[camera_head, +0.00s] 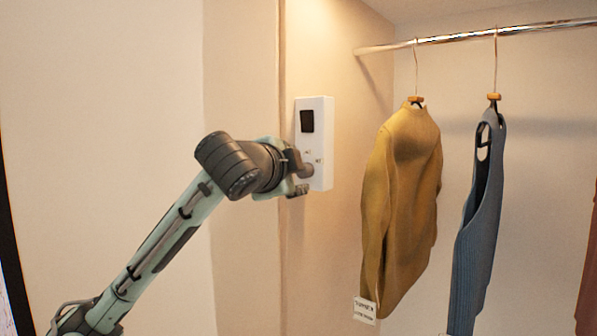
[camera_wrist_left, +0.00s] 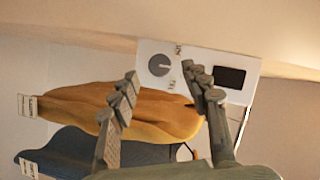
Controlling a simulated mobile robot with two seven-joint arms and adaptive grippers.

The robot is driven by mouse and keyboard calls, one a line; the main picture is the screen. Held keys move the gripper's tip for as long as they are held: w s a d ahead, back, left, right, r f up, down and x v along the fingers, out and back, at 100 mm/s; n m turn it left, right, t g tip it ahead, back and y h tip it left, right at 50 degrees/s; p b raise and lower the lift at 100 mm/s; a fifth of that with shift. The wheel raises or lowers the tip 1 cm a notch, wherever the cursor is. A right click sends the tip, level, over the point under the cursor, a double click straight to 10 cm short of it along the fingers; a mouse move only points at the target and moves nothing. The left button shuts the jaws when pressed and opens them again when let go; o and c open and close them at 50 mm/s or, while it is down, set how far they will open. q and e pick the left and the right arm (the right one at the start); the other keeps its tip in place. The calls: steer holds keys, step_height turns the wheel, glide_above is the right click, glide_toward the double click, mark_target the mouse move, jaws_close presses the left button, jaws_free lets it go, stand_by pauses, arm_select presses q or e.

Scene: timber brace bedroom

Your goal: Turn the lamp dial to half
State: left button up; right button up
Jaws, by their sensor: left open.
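The lamp dial (camera_wrist_left: 160,65) is a round dark grey knob on a white wall panel (camera_head: 322,125). A pale pointer line on it runs toward the right in the left wrist view. Small labels sit around the dial, too small to read. The panel also shows in the left wrist view (camera_wrist_left: 200,58), tilted. My left gripper (camera_wrist_left: 162,80) is open and empty. In that view the dial appears between and just beyond its fingertips. In the head view my left gripper (camera_head: 301,178) is at the panel's lower left and covers the dial area; contact cannot be told. My right gripper is not in view.
A black rectangle (camera_head: 307,121) is on the panel's upper part. A mustard sweater (camera_head: 405,200) and a blue garment (camera_head: 478,220) hang from a metal rail (camera_head: 455,38) to the right. The wall left of the panel is bare.

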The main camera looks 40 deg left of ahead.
arm_select(q)
steer(key=v, duration=0.5)
stand_by(0.4)
